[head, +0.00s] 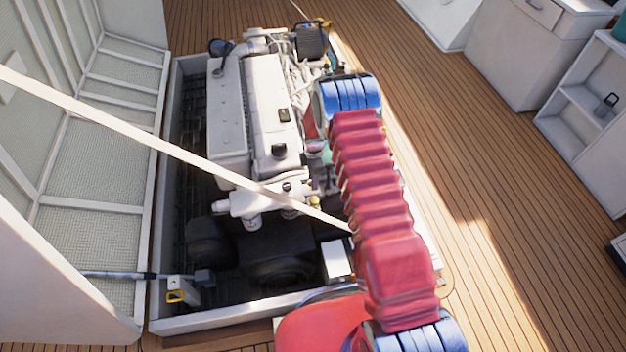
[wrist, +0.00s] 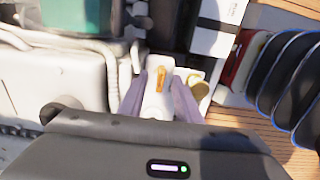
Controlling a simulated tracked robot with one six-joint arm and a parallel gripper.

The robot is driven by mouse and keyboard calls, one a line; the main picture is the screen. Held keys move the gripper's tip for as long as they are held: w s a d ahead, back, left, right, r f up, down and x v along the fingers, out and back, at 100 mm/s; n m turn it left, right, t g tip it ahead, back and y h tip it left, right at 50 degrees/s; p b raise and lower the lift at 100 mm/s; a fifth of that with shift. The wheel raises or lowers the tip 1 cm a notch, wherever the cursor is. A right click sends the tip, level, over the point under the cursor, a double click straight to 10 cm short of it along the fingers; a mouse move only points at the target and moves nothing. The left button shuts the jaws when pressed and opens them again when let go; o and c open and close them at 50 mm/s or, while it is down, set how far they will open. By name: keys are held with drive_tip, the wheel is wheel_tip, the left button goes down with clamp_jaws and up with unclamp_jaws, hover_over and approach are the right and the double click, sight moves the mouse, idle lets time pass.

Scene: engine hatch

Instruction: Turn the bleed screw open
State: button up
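A small brass-orange fitting, which looks like the bleed screw (wrist: 158,77), stands on a white block (wrist: 157,103) in the wrist view. My gripper (wrist: 160,84) is open, its two purple-grey fingers apart on the left and right of the block. The screw shows between the fingertips, with no clear contact; I cannot tell the depth between them. In the head view my red-sleeved arm reaches over the right side of the engine and hides the gripper and the screw.
The white engine (head: 232,120) sits in an open hatch with a raised pale rim (head: 160,215). A hatch lid (head: 95,190) stands open at left, with a pale bar crossing the opening. A green canister (wrist: 68,18) and hoses (wrist: 112,75) crowd the gripper's left.

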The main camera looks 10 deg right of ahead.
wheel_tip(320, 180, up, 13)
idle(0.6)
idle(0.5)
